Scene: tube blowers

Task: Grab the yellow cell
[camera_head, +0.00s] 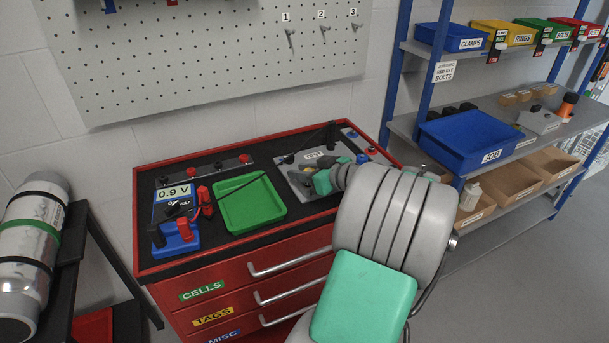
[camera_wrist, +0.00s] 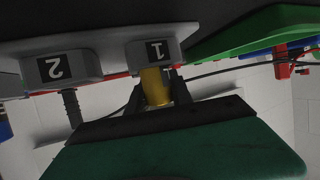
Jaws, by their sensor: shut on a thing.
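The yellow cell (camera_wrist: 155,84) shows in the wrist view as a short yellow cylinder against a grey block (camera_wrist: 150,52) labelled 1. My gripper (camera_wrist: 160,92) is shut on it, one dark finger on each side. The cell's end at the block is hidden, so I cannot tell how far it sits inside. In the head view my arm's end is over the grey TEST station (camera_head: 292,174) at the right of the red cabinet's top, and the cell is hidden there.
A second grey block (camera_wrist: 62,68) labelled 2 is beside block 1. A green tray (camera_head: 250,203) and a blue meter (camera_head: 175,215) reading 0.9 V stand left of the station. A thin black cable (camera_head: 240,185) arcs above the tray. A pegboard (camera_head: 220,60) is behind.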

